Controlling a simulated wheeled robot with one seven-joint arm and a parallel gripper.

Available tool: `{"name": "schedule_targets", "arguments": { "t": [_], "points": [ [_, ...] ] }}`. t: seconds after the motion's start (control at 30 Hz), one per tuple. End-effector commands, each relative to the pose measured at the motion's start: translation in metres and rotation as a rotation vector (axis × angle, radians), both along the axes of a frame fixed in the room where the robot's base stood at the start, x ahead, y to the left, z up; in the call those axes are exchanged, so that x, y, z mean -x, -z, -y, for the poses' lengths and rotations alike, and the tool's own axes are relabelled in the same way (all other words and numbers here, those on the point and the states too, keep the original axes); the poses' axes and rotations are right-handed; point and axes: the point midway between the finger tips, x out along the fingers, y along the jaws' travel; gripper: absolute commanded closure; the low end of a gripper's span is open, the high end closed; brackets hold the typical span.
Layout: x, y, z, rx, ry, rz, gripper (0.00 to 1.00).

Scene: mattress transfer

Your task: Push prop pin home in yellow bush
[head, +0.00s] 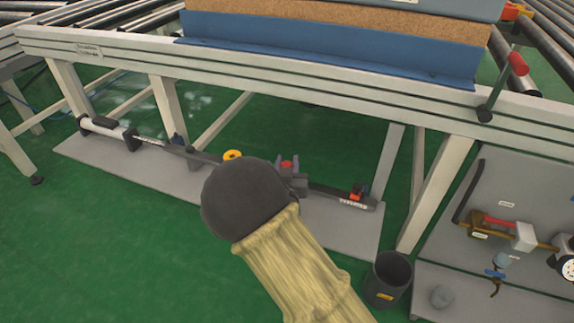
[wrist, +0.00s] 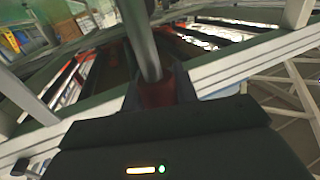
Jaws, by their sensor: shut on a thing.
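In the wrist view my gripper (wrist: 160,93) is shut on a red piece, which I take to be the grip of the prop pin (wrist: 157,95). A grey rod runs up from it. The yellow bush (head: 232,155) shows as a small yellow ring just past the upper edge of my wrist, on a dark bar low under the conveyor frame. Whether the pin is in the bush cannot be seen.
A grey base plate (head: 95,150) lies on the green floor. A black bin (head: 388,278) and a tool board (head: 500,190) are at the right.

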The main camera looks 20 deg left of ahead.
Motion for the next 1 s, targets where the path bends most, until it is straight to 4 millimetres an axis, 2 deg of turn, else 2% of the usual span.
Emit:
{"name": "schedule_targets", "arguments": {
  "t": [0.4, 0.47, 0.57, 0.67, 0.77, 1.0],
  "points": [
    [0.000, 0.000, 0.001, 0.000, 0.001, 0.001, 0.98],
    [-0.002, -0.001, 0.004, 0.000, 0.008, 0.000, 0.98],
    [-0.007, -0.001, 0.021, 0.001, 0.036, -0.003, 0.98],
    [-0.016, -0.002, 0.051, 0.001, 0.088, -0.006, 0.98],
    [-0.025, -0.004, 0.095, 0.001, 0.160, -0.008, 0.98],
    [-0.029, -0.008, 0.210, -0.001, 0.342, -0.007, 0.98]
  ]
}}
